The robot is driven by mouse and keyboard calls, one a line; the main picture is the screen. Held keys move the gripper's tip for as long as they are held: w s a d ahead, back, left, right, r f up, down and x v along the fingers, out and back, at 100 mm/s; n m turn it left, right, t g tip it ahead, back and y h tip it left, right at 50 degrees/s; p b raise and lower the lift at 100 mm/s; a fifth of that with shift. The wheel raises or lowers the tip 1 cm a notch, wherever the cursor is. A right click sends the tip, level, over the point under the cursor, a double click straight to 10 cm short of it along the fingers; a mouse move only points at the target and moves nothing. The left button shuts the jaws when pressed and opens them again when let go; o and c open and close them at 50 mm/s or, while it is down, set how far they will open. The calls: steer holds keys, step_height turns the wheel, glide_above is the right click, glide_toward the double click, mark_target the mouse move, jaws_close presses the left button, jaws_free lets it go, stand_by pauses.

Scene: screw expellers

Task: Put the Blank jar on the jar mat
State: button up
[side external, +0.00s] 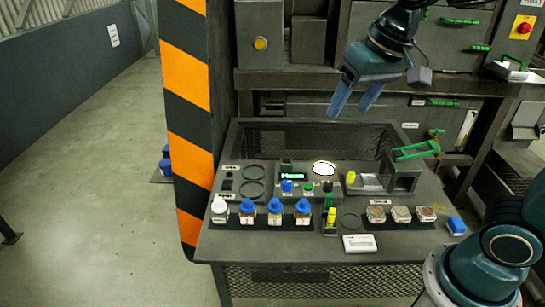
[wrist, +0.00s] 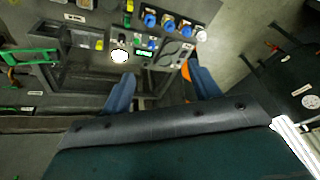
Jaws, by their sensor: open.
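A row of small jars stands at the front left of the bench: a white-capped jar (side external: 219,209) at the left end, then three blue-capped brown jars (side external: 275,212). Their labels are too small to read, so I cannot confirm which is the Blank jar; the white-capped one differs from the rest. It also shows in the wrist view (wrist: 201,35).
A small display (side external: 292,176), a white round plate (side external: 323,168) and coloured knobs sit mid-bench. A grey fixture with a green handle (side external: 415,150) stands at the right. Sample tins (side external: 401,214) and a white card (side external: 359,243) lie front right. A striped post (side external: 187,110) rises at the left.

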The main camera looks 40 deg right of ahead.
steer(key=s+d+f+n, duration=0.1)
steer(key=s, duration=0.5)
steer(key=s+d+f+n+t, duration=0.1)
steer(key=s+f, duration=0.1)
steer(key=s, duration=0.4)
steer(key=shift+s+d+n+t, duration=0.3)
steer(key=shift+s, duration=0.05)
steer(key=shift+f, duration=0.1)
steer(key=shift+c, duration=0.4)
